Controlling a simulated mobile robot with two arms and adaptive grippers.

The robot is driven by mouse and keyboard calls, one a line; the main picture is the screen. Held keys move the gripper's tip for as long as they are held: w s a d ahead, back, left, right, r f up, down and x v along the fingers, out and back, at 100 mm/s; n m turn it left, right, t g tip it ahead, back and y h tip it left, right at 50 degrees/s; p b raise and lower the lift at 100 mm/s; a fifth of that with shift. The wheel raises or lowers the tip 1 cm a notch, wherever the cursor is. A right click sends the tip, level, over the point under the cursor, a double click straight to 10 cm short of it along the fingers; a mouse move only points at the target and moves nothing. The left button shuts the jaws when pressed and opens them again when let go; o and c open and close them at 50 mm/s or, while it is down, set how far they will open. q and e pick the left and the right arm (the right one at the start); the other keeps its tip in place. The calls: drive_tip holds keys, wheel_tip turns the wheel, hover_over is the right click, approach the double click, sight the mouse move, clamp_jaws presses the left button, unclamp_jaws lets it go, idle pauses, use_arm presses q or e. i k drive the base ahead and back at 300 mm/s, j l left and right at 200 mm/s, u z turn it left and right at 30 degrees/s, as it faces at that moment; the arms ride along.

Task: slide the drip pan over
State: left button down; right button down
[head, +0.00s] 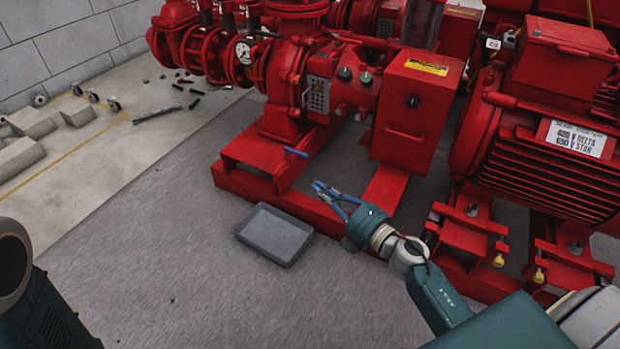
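The drip pan (275,232) is a shallow grey rectangular tray with a raised rim. It lies flat on the grey floor, just in front of the red pump base, and looks empty. My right gripper (323,187) has blue fingers and is above and to the right of the pan, near the red base rail. Its fingers look apart with nothing between them, and it does not appear to touch the pan. My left gripper is out of view; only part of my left arm shows at the lower left.
The red pumpset base (262,199) runs along the pan's far side. A red motor (545,150) stands at the right. Grey blocks (32,122) and small loose parts lie at the upper left. The floor left of and before the pan is clear.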

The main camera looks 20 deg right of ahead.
sight(278, 235)
drive_tip(key=k+l, duration=0.25)
drive_tip(key=k, duration=0.2)
drive_tip(key=k+l, duration=0.25)
drive_tip(key=k, duration=0.25)
